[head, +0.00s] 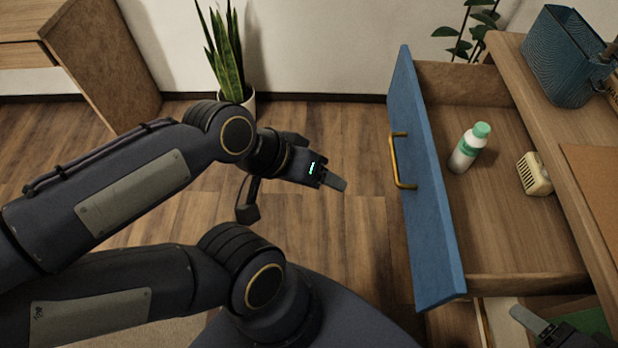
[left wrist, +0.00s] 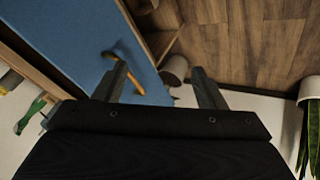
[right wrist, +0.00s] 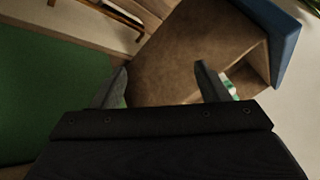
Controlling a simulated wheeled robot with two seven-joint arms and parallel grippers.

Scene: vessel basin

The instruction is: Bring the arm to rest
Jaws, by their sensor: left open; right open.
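My left gripper (head: 332,178) hangs above the wooden floor, to the left of the open drawer's blue front (head: 428,190). It is apart from the brass handle (head: 402,162). In the left wrist view its two fingers (left wrist: 165,85) stand apart with nothing between them. My right gripper (head: 530,322) shows only in part at the bottom right of the head view, near the drawer's front corner. In the right wrist view its fingers (right wrist: 162,85) are spread, with nothing held between them.
In the open drawer stand a white bottle with a green cap (head: 468,148) and a small cream box-like object (head: 534,174). A blue basket (head: 563,55) sits on the desk top. A potted plant (head: 233,70) stands by the wall. A wooden cabinet (head: 105,55) is at the back left.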

